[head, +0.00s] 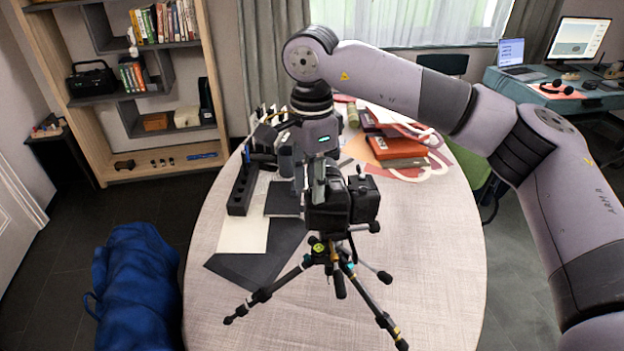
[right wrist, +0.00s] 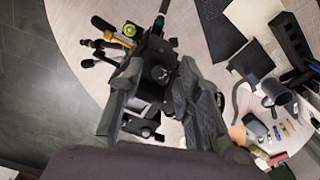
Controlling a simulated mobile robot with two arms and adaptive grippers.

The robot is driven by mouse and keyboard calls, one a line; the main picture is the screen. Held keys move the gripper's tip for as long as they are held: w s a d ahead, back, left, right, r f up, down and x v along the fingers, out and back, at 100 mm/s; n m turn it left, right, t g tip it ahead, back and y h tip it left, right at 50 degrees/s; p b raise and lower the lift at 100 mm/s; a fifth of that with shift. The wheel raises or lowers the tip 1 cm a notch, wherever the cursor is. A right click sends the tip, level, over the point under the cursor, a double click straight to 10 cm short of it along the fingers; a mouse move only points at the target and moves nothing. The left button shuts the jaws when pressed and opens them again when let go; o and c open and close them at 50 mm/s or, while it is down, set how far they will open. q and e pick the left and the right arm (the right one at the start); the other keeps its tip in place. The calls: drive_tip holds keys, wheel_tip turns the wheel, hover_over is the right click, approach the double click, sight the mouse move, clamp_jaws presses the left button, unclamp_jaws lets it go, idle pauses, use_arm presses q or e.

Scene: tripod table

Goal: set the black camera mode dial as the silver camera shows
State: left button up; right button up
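The black camera (head: 342,205) stands on a tripod (head: 330,258) on the round table, below my right gripper. My right gripper (head: 312,190) points down from above at the camera's left part. In the right wrist view, the two fingers of my right gripper (right wrist: 160,78) are spread apart, with part of the black camera (right wrist: 157,50) showing between them. A small round dark knob (right wrist: 160,73) lies between the fingers; I cannot tell whether it is the mode dial, and its setting is not readable. I cannot make out the silver camera. My left gripper is not in view.
The table (head: 430,270) is clear at front right. Behind and left of the tripod are a black slotted holder (head: 242,190), dark sheets (head: 255,258) and a dark mug (right wrist: 274,92). Orange-red books (head: 397,150) lie at the back. A blue bag (head: 135,285) is left of the table.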

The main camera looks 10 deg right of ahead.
clamp_jaws()
drive_tip(key=shift+f+n+b, duration=0.1)
drive_tip(key=shift+n+b, duration=0.25)
drive_tip(key=shift+n, duration=1.15)
drive_tip(key=shift+o, duration=1)
unclamp_jaws()
drive_tip(key=shift+w, duration=0.1)
